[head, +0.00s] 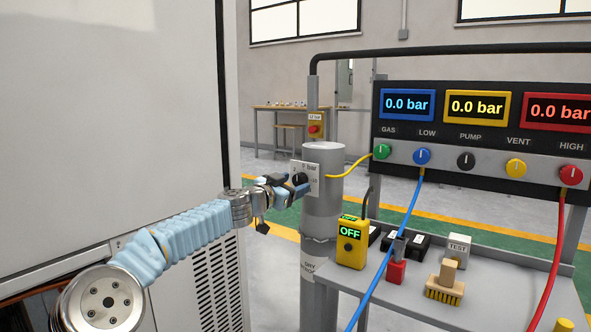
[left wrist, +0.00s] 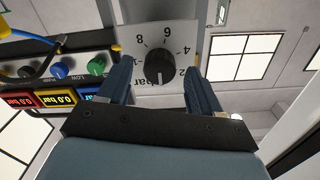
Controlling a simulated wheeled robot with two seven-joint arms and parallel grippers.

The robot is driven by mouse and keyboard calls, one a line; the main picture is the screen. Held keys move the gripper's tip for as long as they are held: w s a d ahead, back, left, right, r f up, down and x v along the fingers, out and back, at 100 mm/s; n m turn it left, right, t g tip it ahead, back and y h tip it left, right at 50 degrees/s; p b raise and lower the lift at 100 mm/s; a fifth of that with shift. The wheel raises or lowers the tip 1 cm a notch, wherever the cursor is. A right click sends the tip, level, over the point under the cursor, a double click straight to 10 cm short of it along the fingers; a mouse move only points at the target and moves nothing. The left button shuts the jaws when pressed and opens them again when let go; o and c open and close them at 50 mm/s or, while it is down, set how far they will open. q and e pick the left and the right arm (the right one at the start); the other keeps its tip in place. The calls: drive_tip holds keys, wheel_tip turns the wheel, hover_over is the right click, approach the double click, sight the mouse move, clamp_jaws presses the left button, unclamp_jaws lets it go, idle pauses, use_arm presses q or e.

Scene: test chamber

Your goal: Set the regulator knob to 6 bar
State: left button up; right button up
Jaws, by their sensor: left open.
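The regulator knob (left wrist: 158,66) is a round black dial on a white scale plate (left wrist: 172,34) marked with numbers and "bar". In the left wrist view the scale appears upside down, and the knob's white mark points down the picture, away from the 6. In the head view the plate (head: 312,168) is on a grey vertical cylinder (head: 323,215), and the knob is partly hidden by my gripper. My left gripper (head: 287,187) is open in front of the plate. Its two blue fingers appear either side of the knob; I cannot tell whether they touch it.
A panel (head: 480,105) with three displays reading 0.0 bar stands at the right. A yellow device (head: 352,243) reading OFF, a brush (head: 445,285) and a TEST block (head: 458,248) are on the grey bench (head: 405,300). A large white cabinet (head: 110,120) fills the left. A yellow hose (head: 343,172) runs beside the cylinder.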

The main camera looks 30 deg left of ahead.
use_arm(q)
drive_tip(key=shift+w+p, duration=0.3)
drive_tip(key=shift+w, duration=0.65)
use_arm(e)
drive_tip(key=shift+s+a+r, duration=0.1)
drive_tip(key=shift+a+r, duration=0.1)
drive_tip(key=shift+r, duration=0.45)
use_arm(q)
drive_tip(key=shift+c, duration=0.2)
drive_tip(key=shift+d, duration=0.1)
drive_tip(key=c, duration=1)
drive_tip(key=shift+f, duration=0.1)
drive_tip(key=shift+n, duration=0.3)
use_arm(e)
drive_tip(key=shift+f, duration=0.2)
